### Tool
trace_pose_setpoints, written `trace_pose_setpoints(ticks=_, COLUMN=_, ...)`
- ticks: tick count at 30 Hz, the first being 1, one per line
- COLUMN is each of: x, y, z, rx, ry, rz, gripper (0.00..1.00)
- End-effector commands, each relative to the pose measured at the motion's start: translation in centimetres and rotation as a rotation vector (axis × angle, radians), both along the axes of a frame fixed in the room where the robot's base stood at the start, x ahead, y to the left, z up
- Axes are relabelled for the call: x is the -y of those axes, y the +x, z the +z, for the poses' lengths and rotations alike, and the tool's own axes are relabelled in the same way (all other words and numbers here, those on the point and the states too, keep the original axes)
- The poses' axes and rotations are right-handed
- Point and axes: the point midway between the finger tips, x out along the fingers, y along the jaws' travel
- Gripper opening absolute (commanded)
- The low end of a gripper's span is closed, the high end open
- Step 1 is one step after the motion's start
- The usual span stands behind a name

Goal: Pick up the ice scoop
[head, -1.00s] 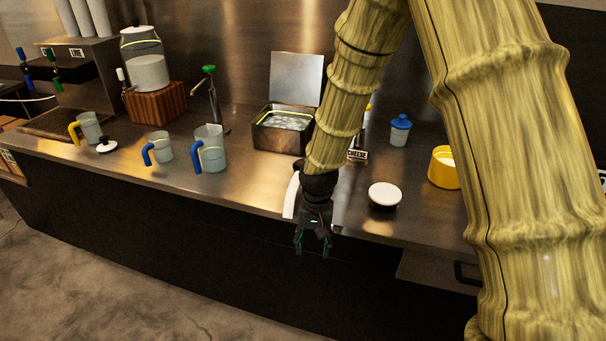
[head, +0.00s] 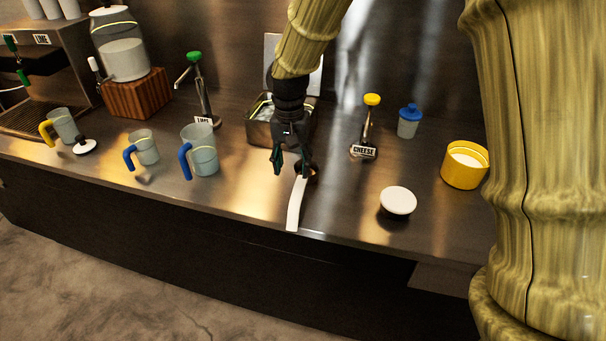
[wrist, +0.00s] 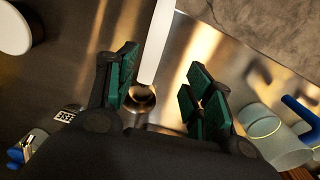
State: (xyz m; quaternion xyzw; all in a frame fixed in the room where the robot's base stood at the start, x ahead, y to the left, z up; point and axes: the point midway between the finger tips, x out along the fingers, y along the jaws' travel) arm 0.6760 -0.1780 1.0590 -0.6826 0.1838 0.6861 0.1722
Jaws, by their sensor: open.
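The ice scoop (head: 296,204) lies on the steel counter in front of the ice bin, its long white handle pointing to the counter's front edge. Its dark metal bowl is mostly hidden behind my gripper in the head view. My gripper (head: 291,170) is open and empty, pointing down over the bowl end of the scoop. In the wrist view the white handle (wrist: 157,40) runs up between the lines of the two green-padded fingers of my gripper (wrist: 160,88), and the round bowl (wrist: 140,98) shows between them, close to the left finger. I see no contact.
The ice bin (head: 262,131) with its raised lid stands just behind my gripper. Blue-handled pitchers (head: 204,160) stand to the left. A cheese dispenser (head: 365,130), a white-topped round item (head: 398,201) and a yellow container (head: 460,177) stand to the right.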

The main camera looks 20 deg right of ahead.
Motion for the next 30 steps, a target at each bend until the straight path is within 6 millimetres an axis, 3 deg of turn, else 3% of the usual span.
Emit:
trace_pose_setpoints(ticks=9, x=1.4, y=-0.4, z=-3.8, rx=-0.002, ry=0.0, rz=-0.019, gripper=0.52)
trace_pose_setpoints(ticks=19, x=1.4, y=-0.5, z=-5.3, rx=-0.002, ry=0.0, rz=-0.016, gripper=0.52)
trace_pose_setpoints(ticks=30, x=1.4, y=-0.6, z=-9.0, rx=-0.001, ry=0.0, rz=-0.015, gripper=0.52)
